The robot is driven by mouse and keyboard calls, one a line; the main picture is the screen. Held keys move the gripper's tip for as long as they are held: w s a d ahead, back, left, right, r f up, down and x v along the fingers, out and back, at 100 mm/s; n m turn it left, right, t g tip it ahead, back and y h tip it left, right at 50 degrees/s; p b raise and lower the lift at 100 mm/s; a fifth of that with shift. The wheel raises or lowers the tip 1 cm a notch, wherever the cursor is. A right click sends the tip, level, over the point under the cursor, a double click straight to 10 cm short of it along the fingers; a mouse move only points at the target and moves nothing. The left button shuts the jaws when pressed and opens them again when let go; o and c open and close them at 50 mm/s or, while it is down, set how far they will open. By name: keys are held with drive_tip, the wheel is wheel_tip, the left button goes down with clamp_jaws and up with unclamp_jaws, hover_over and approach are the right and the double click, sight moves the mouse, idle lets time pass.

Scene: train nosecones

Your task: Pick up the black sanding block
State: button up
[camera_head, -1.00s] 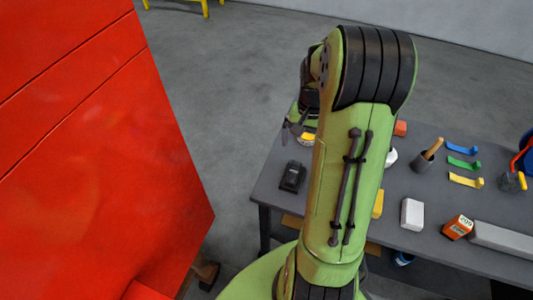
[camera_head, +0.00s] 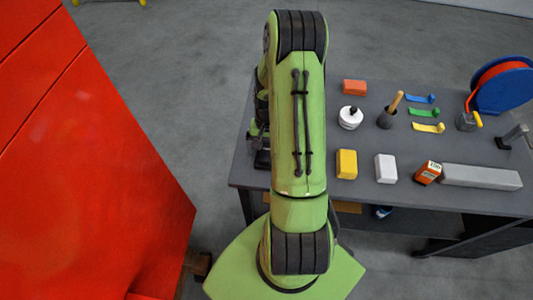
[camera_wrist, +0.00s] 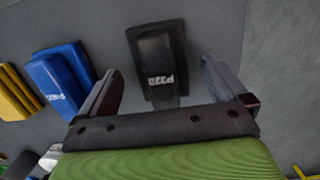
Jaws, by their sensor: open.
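The black sanding block (camera_wrist: 157,50), marked P320, lies on the grey table in the wrist view. My gripper (camera_wrist: 161,70) is open, with one finger on each side of the block's near part in the picture. I cannot tell the height gap between the fingers and the block. In the head view my arm hides most of my gripper (camera_head: 257,128) and of the block (camera_head: 262,159), which shows only as a dark edge near the table's left side.
In the wrist view a blue block (camera_wrist: 62,75) and yellow blocks (camera_wrist: 15,95) lie left of the black one. In the head view the table (camera_head: 330,195) also holds yellow (camera_head: 346,164), white (camera_head: 386,168) and orange (camera_head: 354,87) blocks. A large red panel (camera_head: 80,170) stands at left.

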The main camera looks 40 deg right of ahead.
sight(266, 149)
drive_tip(key=shift+f, duration=0.65)
drive_tip(key=shift+a, duration=0.1)
drive_tip(key=shift+c, duration=0.6)
drive_tip(key=shift+r, duration=0.1)
drive_tip(key=c, duration=1.1)
wheel_tip(266, 149, up, 10)
drive_tip(key=shift+p, duration=0.3)
